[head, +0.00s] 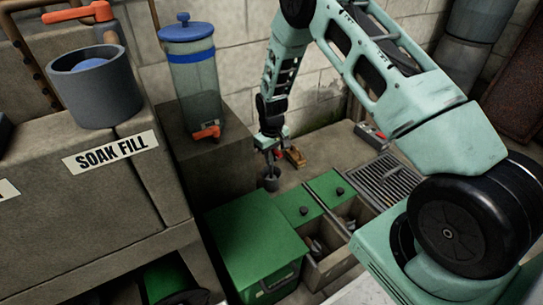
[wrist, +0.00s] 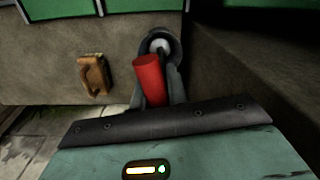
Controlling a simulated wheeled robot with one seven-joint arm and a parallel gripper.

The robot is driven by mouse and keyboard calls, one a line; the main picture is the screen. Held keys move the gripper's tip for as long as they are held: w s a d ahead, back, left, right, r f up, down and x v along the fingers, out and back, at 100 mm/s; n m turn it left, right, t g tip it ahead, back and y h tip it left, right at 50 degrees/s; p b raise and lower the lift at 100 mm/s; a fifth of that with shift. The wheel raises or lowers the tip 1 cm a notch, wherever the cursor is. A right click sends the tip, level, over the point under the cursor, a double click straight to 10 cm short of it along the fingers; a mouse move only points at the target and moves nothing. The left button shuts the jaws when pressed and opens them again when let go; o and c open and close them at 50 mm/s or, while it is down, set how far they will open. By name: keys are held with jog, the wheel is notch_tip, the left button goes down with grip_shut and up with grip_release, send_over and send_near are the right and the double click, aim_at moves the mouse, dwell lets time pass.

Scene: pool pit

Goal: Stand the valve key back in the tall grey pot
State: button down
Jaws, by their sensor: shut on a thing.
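My gripper (head: 269,146) is low over the stone ledge, beyond the green boxes. In the wrist view its fingers (wrist: 158,92) are closed on the valve key, whose red handle (wrist: 150,80) sticks out between them. The red also shows small in the head view (head: 280,153). The tall grey pot (head: 271,184) is directly below my gripper. In the wrist view its round rim (wrist: 174,40) lies just past the fingers, with a pale round shape inside. A thin dark shaft appears to run from my gripper towards the pot; I cannot tell how deep its tip is.
A tan wooden piece (head: 295,157) lies beside my gripper. A green box (head: 250,245) and open bins with green lids (head: 300,207) are nearer. A clear blue-lidded canister (head: 193,85) stands left. A floor grate (head: 385,180) is at right.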

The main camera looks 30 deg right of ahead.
jog(key=shift+f, duration=0.55)
jog(key=c, duration=1.3)
grip_release()
jog(key=shift+r+p, duration=3.15)
jog(key=shift+r, duration=0.85)
